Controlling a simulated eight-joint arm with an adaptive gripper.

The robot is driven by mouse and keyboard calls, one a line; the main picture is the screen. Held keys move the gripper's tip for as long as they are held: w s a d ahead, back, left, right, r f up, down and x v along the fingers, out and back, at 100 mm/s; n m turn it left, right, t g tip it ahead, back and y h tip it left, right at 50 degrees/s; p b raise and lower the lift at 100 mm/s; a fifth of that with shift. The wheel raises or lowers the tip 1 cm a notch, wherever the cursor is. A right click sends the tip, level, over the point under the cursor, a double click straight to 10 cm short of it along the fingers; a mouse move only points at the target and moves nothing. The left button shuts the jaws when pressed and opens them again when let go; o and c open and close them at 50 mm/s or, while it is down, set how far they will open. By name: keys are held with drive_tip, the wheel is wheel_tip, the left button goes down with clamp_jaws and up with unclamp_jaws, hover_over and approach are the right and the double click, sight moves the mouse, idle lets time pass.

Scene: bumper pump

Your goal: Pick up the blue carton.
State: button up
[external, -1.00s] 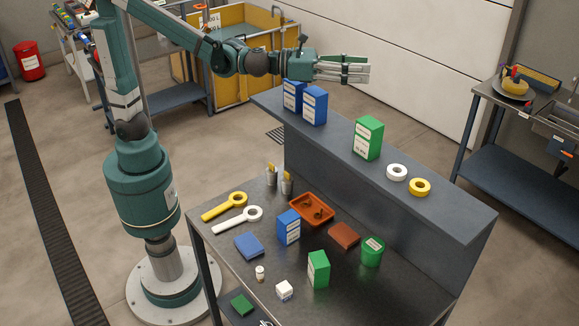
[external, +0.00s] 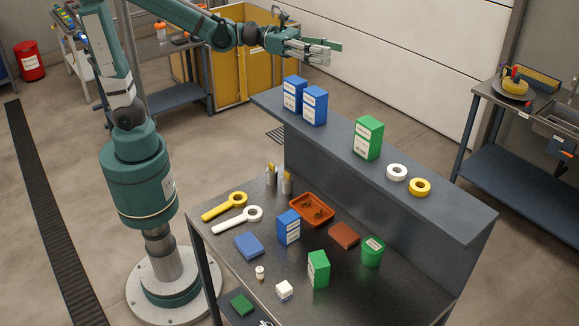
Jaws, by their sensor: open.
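Two blue cartons with white labels stand upright side by side at the far left end of the raised shelf: the left one (external: 294,94) and the right one (external: 314,106). A third blue carton (external: 288,227) with a white label stands on the lower bench top, near its middle. My gripper (external: 334,51) is open and empty. It is in the air above and behind the two shelf cartons, apart from them, with its fingers pointing to the right.
A green carton (external: 368,138), a white ring (external: 397,172) and a yellow ring (external: 419,187) are on the shelf (external: 455,215).

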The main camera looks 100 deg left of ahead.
drive_tip(key=s+a+m+g+h+p, duration=0.2)
drive_tip(key=s, duration=0.6)
drive_tip(key=s+a+m+g+h+p, duration=0.1)
drive_tip(key=s+a+m+h+p, duration=0.15)
drive_tip(key=s, duration=0.55)
approach(302, 85)
drive_tip(key=shift+s+a+f+n+b, duration=0.15)
drive_tip(key=shift+s+a+n+b, duration=0.2)
drive_tip(key=shift+a, duration=0.25)
drive_tip(key=shift+w, duration=0.1)
drive_tip(key=shift+x, duration=1.3)
drive_tip(key=shift+d, duration=0.1)
drive_tip(key=shift+p+x, duration=0.4)
drive_tip(key=shift+x, duration=2.1)
drive_tip(key=shift+d, duration=0.1)
drive_tip(key=c, duration=1.1)
